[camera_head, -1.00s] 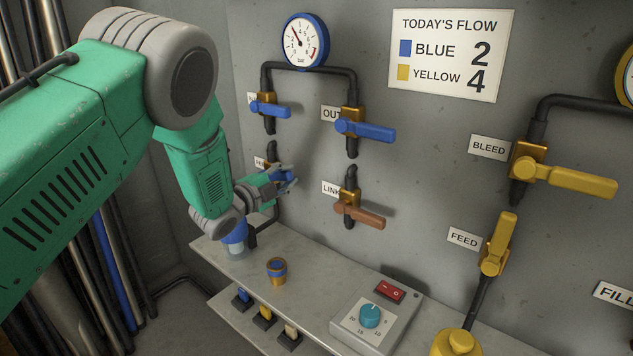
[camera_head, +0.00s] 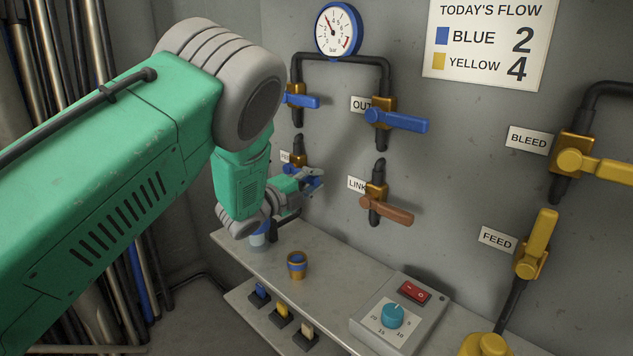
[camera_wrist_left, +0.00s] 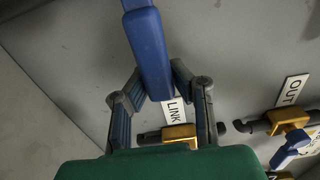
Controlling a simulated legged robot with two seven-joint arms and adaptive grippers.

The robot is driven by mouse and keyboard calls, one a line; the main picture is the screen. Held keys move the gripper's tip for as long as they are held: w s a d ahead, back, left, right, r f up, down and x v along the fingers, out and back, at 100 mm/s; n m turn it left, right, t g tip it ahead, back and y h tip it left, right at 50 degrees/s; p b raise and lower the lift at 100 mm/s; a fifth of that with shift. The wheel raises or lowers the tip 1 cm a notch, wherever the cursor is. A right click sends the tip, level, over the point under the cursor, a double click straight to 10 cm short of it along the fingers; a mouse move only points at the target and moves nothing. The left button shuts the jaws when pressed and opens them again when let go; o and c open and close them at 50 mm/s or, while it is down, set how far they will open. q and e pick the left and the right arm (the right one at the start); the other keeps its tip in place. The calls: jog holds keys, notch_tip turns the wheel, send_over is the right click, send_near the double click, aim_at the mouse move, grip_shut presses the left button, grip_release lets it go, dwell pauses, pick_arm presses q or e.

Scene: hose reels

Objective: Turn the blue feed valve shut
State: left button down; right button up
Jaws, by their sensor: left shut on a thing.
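The blue feed valve's brass body (camera_head: 299,152) is on the wall at the left, below another blue-handled valve, with its label half hidden by my arm. Its blue handle (camera_wrist_left: 150,55) runs down from the top of the left wrist view to between my fingers. My left gripper (camera_head: 314,180) is shut on this handle; the fingers (camera_wrist_left: 156,82) lie on both sides of it in the wrist view. In the head view my wrist and fingers cover most of the handle, so its exact angle is hard to tell. My right gripper is not in view.
The link valve's brown handle (camera_head: 387,208) is close right of my gripper. The OUT valve's blue handle (camera_head: 397,120) is above it. Below are a shelf (camera_head: 335,278), a small blue-and-yellow ringed cup (camera_head: 297,265) and a control box (camera_head: 400,312). Yellow valves (camera_head: 532,250) are farther right.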

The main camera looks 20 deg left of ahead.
pick_arm(q)
jog(key=shift+s+f, duration=0.15)
jog(key=shift+f, duration=0.3)
jog(key=c, duration=1.4)
grip_release()
jog(key=shift+o, duration=0.2)
jog(key=shift+a+r, duration=0.15)
jog(key=shift+r, duration=0.05)
jog(key=v, duration=1.2)
